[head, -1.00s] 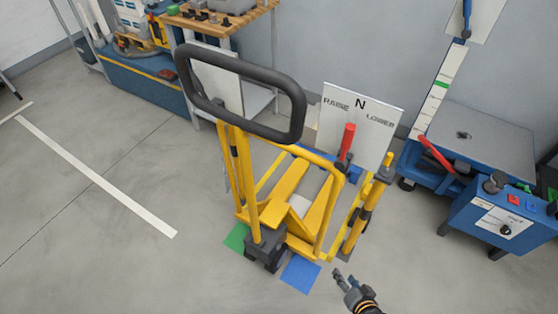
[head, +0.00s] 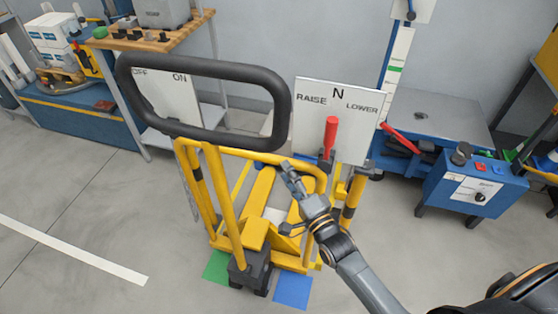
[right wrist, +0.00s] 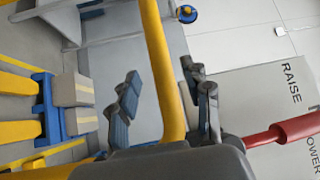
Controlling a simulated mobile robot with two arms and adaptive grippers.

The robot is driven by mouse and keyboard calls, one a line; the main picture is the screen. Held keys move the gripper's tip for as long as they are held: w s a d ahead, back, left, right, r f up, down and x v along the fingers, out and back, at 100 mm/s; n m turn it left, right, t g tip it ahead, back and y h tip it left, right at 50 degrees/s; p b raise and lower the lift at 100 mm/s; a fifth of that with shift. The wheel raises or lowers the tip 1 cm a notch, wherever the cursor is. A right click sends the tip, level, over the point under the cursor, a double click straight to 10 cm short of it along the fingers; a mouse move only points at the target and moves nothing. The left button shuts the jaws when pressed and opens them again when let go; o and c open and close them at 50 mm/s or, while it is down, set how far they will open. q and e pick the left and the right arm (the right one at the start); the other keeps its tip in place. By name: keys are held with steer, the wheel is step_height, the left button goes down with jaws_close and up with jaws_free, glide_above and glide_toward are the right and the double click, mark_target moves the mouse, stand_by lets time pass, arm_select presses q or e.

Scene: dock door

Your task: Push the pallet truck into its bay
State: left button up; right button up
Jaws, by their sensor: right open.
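The yellow pallet truck (head: 222,205) stands upright in the middle of the head view, with a black loop handle (head: 205,68) at its top. Its forks point away from me, toward the wall. My right gripper (head: 290,170) is at the right side of the truck's yellow frame. In the right wrist view, a yellow frame bar (right wrist: 166,75) runs between the open fingers of my right gripper (right wrist: 160,78), with gaps visible on both sides. My left gripper is out of view. No bay is clearly marked out.
A RAISE-N-LOWER panel (head: 310,117) with a red lever (head: 330,135) stands behind the gripper. A blue machine (head: 470,180) is at right, a workbench (head: 155,40) at back left. Green (head: 215,268) and blue (head: 293,291) floor patches lie by the truck. The left floor is clear.

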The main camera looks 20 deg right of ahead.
mark_target(279, 162)
steer(key=x, duration=0.5)
jaws_close()
